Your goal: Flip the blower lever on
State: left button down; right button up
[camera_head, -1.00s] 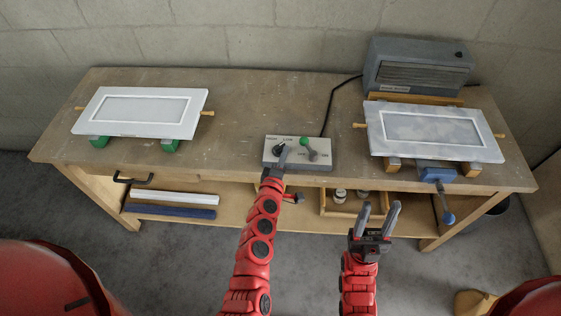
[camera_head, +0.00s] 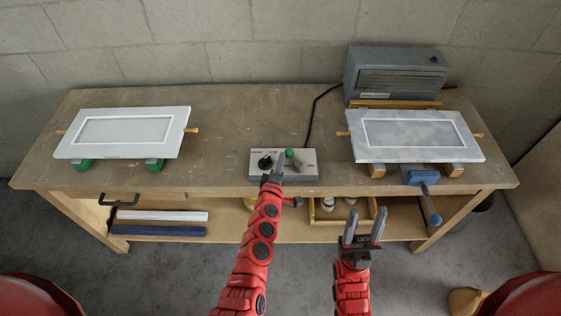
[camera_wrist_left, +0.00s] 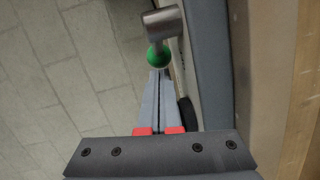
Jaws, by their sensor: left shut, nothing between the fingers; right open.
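The grey control box (camera_head: 306,172) sits at the front edge of the bench. Its lever has a green ball knob (camera_head: 290,153) and leans slightly left, away from the "ON" label at the box's right. My left gripper (camera_head: 280,159) is shut and empty, with its tips just left of the knob. In the left wrist view the knob (camera_wrist_left: 158,56) appears right beyond the fingertips (camera_wrist_left: 158,72), on a metal shaft; I cannot tell whether they touch. My right gripper (camera_head: 363,226) is open and empty, in front of the bench. The grey blower (camera_head: 394,72) stands at the back right.
A black dial (camera_head: 265,162) is on the box, left of the lever. White framed panels rest on supports at left (camera_head: 122,113) and right (camera_head: 410,154). A blue-handled clamp (camera_head: 422,177) hangs over the front edge. The bench middle (camera_head: 220,130) is clear.

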pick_arm(q)
jog(key=shift+w+f+m+h+b, duration=0.1)
jog(key=shift+w+m+h+b, duration=0.1)
jog(key=shift+m+h+b, duration=0.3)
jog(key=h+b, duration=0.1)
jog(key=b, duration=0.1)
jog(key=w+m+g+h+b, duration=0.1)
jog(key=b, duration=0.2)
jog(key=shift+d+f+m+h, duration=0.15)
jog(key=shift+m+h, duration=0.15)
jog(key=shift+w+d+b, duration=0.1)
jog(key=shift+w+b, duration=0.05)
jog(key=shift+b, duration=0.2)
jog(key=shift+w+d+r+b, duration=0.2)
jog(key=shift+w+d+b, duration=0.15)
jog(key=shift+w+d, duration=0.1)
jog(key=shift+w, duration=0.1)
jog(key=b+v, duration=0.3)
jog(key=v, duration=1.4)
jog(key=shift+a+r, duration=0.2)
jog(key=shift+a, duration=0.1)
